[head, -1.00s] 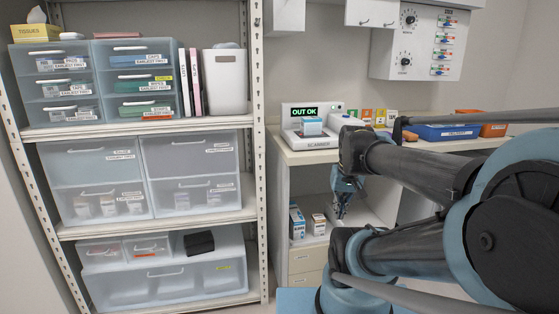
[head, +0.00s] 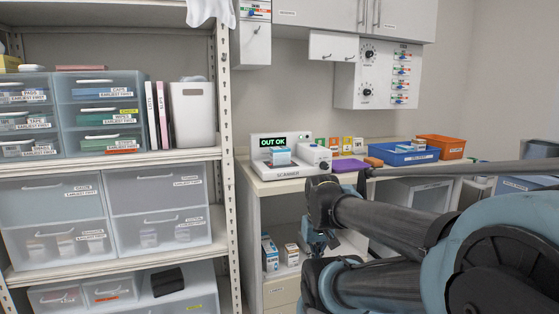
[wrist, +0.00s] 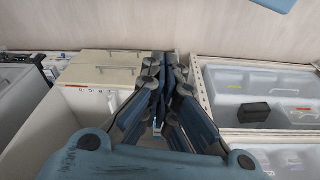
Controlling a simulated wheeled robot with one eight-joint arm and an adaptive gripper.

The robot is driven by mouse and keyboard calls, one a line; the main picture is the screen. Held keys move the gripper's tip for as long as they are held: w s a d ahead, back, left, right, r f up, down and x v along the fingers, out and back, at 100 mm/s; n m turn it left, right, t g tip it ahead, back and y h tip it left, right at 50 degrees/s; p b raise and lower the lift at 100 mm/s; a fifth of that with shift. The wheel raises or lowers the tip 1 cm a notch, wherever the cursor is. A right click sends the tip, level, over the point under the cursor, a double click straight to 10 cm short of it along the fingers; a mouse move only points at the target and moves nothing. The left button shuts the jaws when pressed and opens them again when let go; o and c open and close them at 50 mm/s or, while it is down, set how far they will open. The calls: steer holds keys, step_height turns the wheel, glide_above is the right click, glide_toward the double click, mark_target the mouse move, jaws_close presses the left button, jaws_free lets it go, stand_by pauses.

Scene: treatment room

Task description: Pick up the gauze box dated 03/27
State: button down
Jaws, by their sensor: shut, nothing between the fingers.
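Several small white and blue boxes are in view, but no date is readable, so I cannot tell which is the gauze box dated 03/27. One box (head: 280,157) sits on the scanner (head: 296,172), whose display reads OUT OK. A taller box (head: 270,253) and a smaller box (head: 291,255) stand on the open shelf under the counter. My gripper (head: 317,243) hangs before that cabinet, right of these two boxes, partly hidden by my arm. In the wrist view my gripper (wrist: 166,62) is shut and empty, its fingers close together.
A metal rack (head: 227,190) with clear labelled drawers (head: 160,222) stands at the left; blurred small boxes show inside some. On the counter (head: 262,186) are a blue bin (head: 405,158) and an orange bin (head: 440,148). My arm covers the lower right.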

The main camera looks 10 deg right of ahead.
steer(key=shift+s, duration=0.1)
steer(key=c, duration=2.2)
jaws_free()
steer(key=shift+c, duration=0.2)
steer(key=o, duration=0.9)
step_height(320, 180, up, 2)
steer(key=shift+r, duration=0.15)
steer(key=o, duration=1.1)
steer(key=shift+n+t, duration=0.3)
steer(key=w+r, duration=0.4)
steer(key=r, duration=0.1)
steer(key=w+r, duration=0.3)
steer(key=shift+a+r, duration=0.2)
steer(key=shift+a, duration=0.1)
steer(key=shift+o, duration=0.2)
step_height(320, 180, up, 28)
steer(key=r+n+t+y, duration=0.1)
steer(key=n+t, duration=0.1)
glide_above(280, 148)
steer(key=s+d, duration=0.1)
steer(key=s, duration=0.5)
steer(key=x, duration=1.7)
steer(key=shift+d+f, duration=0.2)
steer(key=shift+f, duration=0.1)
